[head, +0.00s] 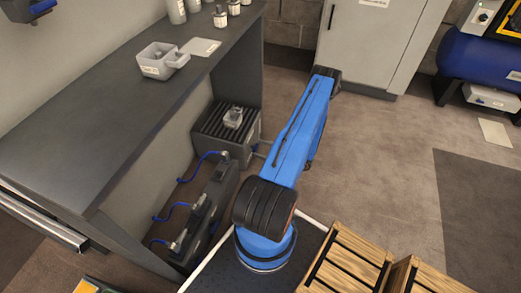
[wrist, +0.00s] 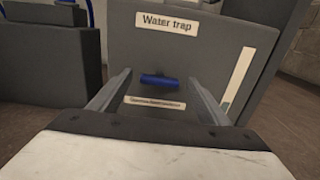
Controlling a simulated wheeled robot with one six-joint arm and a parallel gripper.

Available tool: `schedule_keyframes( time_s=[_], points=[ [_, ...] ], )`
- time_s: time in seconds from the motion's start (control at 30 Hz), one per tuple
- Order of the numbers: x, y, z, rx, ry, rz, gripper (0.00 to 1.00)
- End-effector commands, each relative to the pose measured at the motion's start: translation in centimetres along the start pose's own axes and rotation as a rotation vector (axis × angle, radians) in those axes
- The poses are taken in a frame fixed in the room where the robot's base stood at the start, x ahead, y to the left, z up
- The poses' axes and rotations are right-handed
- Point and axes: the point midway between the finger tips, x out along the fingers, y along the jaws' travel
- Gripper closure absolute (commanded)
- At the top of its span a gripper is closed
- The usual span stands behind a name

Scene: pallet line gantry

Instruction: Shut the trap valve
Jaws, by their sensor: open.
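The water trap (wrist: 200,55) is a dark grey box with a "Water trap" label, and its front face fills the middle of the wrist view. A short blue valve handle (wrist: 160,81) lies level across that face, above a second small label too blurred to read. My gripper (wrist: 160,76) is open and empty, one finger to each side of the handle, apart from it. How deep the fingertips reach relative to the handle is unclear. In the head view my gripper and the handle are hidden; a grey box with a ribbed top (head: 212,150) stands under the bench.
The dark bench (head: 110,115) overhangs on the left, with a grey tub (head: 158,68) on it. A dark manifold with blue hoses (head: 205,215) stands below. Wooden crates (head: 345,265) are at the lower right.

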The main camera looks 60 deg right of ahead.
Motion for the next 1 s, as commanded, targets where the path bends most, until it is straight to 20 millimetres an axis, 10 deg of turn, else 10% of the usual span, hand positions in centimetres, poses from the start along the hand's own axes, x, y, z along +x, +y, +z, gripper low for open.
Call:
schedule_keyframes(
  time_s=[0.33,0.5,1.0],
  points=[
    [0.33,0.00,0.00,0.000,0.000,0.000,0.30],
    [0.32,0.00,0.00,0.000,0.000,0.000,0.70],
    [0.30,0.06,0.00,-0.106,0.000,0.000,0.71]
  ],
)
